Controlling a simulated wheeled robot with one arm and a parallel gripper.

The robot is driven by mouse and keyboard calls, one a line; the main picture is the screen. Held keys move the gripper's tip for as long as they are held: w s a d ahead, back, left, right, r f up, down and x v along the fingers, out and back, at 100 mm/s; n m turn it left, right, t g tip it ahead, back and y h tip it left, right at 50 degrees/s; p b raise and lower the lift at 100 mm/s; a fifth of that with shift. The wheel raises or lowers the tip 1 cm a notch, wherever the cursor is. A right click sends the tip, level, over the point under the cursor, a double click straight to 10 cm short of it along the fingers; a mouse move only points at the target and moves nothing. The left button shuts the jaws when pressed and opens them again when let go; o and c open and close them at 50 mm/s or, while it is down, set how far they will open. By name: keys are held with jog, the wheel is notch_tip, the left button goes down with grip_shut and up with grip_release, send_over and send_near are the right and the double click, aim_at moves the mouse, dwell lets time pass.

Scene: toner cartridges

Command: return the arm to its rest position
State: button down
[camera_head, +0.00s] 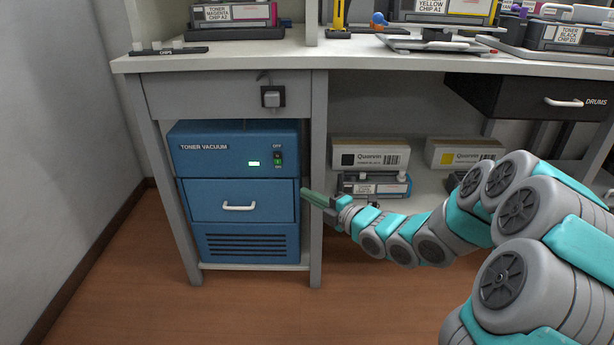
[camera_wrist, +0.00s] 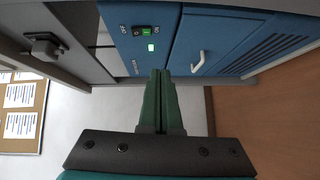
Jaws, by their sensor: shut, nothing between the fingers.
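My gripper (camera_head: 308,194) is at the end of my teal and grey arm, which reaches in from the right in the head view. Its green fingers are together and empty. They point left in front of the bench leg, at the right edge of the blue toner vacuum (camera_head: 205,165). In the wrist view, the shut fingers (camera_wrist: 160,80) point toward the toner vacuum (camera_wrist: 190,60), whose switch and lit green display show. I cannot tell whether the fingertips touch it.
The bench (camera_head: 390,62) carries toner cartridges and tools on top. Boxes (camera_head: 370,153) and a cartridge (camera_head: 375,185) sit on the lower shelf behind my arm. A black drums drawer (camera_head: 540,97) is at the right. The wooden floor (camera_head: 150,300) in front is clear.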

jog(key=s+d+m+g+h+p, duration=0.4)
jog(key=s+d+m+g+h, duration=0.2)
jog(key=s+d+m+h, duration=0.7)
jog(key=s+r+m+g, duration=0.1)
jog(key=s+m, duration=0.3)
jog(key=s, duration=0.6)
jog(key=s+r+m+g+p, duration=0.1)
jog(key=s+m+g, duration=0.3)
jog(key=s, duration=0.7)
jog(key=s+a+r+m+g+y+p, duration=0.1)
jog(key=s+r+m+g, duration=0.2)
jog(key=s, duration=0.8)
jog(key=shift+s+m, duration=0.15)
jog(key=shift+m, duration=0.75)
